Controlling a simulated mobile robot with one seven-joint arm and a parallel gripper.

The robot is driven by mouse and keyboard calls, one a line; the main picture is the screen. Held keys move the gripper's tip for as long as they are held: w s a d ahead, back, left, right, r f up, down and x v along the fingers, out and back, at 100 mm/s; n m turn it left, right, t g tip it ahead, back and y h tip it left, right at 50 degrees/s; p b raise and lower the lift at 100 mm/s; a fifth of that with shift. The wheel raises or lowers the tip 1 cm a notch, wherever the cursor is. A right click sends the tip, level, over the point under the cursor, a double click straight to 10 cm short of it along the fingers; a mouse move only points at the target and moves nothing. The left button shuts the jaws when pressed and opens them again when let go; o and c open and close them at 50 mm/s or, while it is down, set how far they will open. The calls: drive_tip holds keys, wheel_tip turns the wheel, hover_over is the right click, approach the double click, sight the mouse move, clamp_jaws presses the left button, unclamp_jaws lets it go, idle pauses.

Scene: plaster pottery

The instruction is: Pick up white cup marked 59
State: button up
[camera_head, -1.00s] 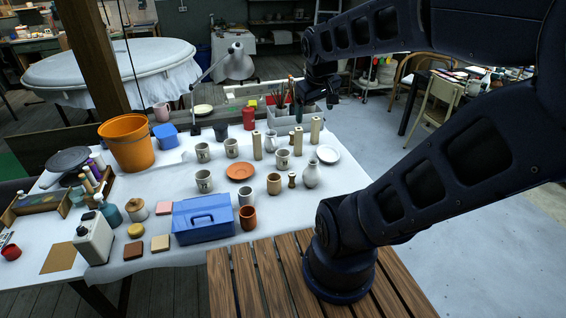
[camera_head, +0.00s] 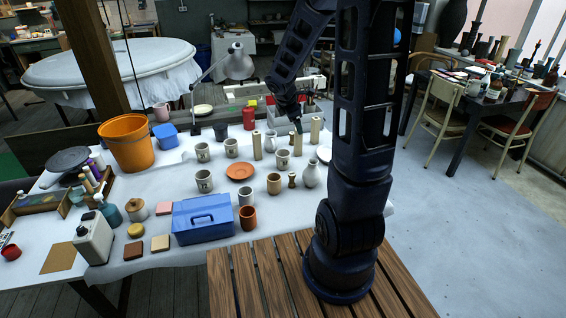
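Several whitish cups with small dark marks stand upright on the white-covered table (camera_head: 170,180). They include a front-left cup (camera_head: 204,182), two cups behind it (camera_head: 203,152) (camera_head: 231,148), a cup by the wooden cylinders (camera_head: 282,160) and one beside the blue box (camera_head: 246,197). The marks are too small to read, so I cannot tell which is 59. My gripper (camera_head: 298,126) points down near the wooden cylinders, above and behind the cup there, apart from it. Its fingers are too small and dark to show whether they are open.
Tall wooden cylinders (camera_head: 257,145) (camera_head: 315,130) and a grey vase (camera_head: 310,174) stand close to the right-hand cups. An orange saucer (camera_head: 239,171) lies between cups.

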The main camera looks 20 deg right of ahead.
sight(283, 160)
drive_tip(key=shift+w+a+f+n+y, duration=0.2)
drive_tip(key=shift+w+f+n, duration=1.4)
drive_tip(key=shift+f, duration=2.4)
drive_tip(key=shift+w+a+f+n+y, duration=0.25)
drive_tip(key=shift+w+f+n, duration=1.35)
drive_tip(key=shift+f, duration=2.4)
drive_tip(key=shift+w+a+f+n+y, duration=0.1)
drive_tip(key=shift+w+a+f+n, duration=0.2)
drive_tip(key=shift+w+f+n, duration=2.5)
drive_tip(key=s+f+m, duration=0.2)
drive_tip(key=m, duration=0.1)
drive_tip(key=shift+f, duration=0.2)
drive_tip(key=c, duration=1.2)
drive_tip(key=shift+r, duration=0.1)
